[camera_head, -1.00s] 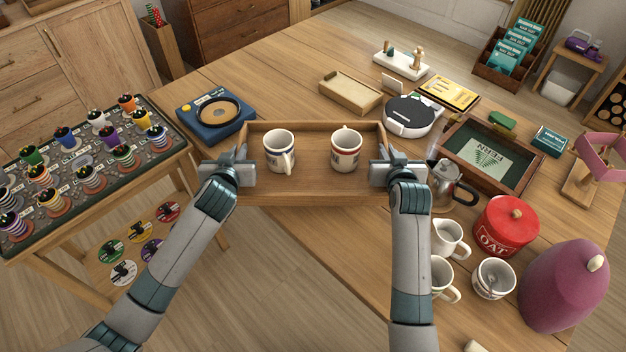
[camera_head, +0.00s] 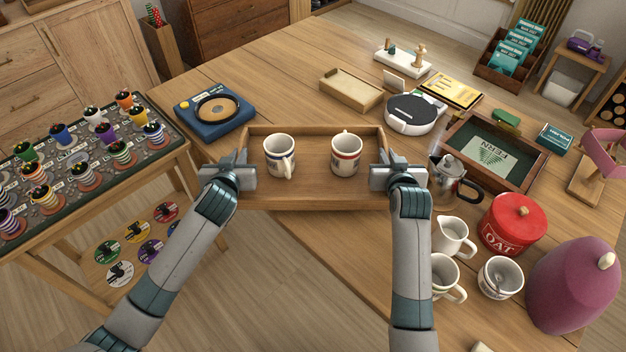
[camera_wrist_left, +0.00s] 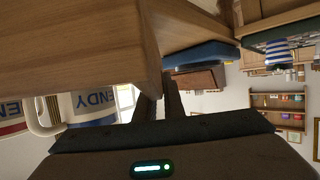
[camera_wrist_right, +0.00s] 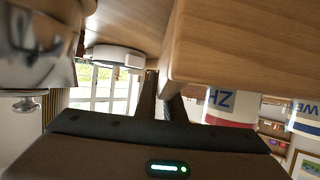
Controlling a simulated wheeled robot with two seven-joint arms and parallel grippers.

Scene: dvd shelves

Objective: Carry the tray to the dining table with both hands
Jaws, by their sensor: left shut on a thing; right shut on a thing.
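The wooden tray (camera_head: 313,193) is level in front of me, over the near part of the wooden dining table (camera_head: 300,62). Two white mugs stand upright in it, a left mug (camera_head: 279,157) and a right mug (camera_head: 346,155). My left gripper (camera_head: 236,172) is shut on the tray's left end. My right gripper (camera_head: 388,172) is shut on its right end. The tray wall fills much of the left wrist view (camera_wrist_left: 80,40) and the right wrist view (camera_wrist_right: 240,45). Whether its underside touches the table is hidden.
A blue turntable-like box (camera_head: 214,112) lies behind the tray's left. A steel pot (camera_head: 452,182), white jug (camera_head: 452,238), red OAT tin (camera_head: 513,224) and purple cosy (camera_head: 572,285) crowd the right. Bare tabletop lies behind the tray.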

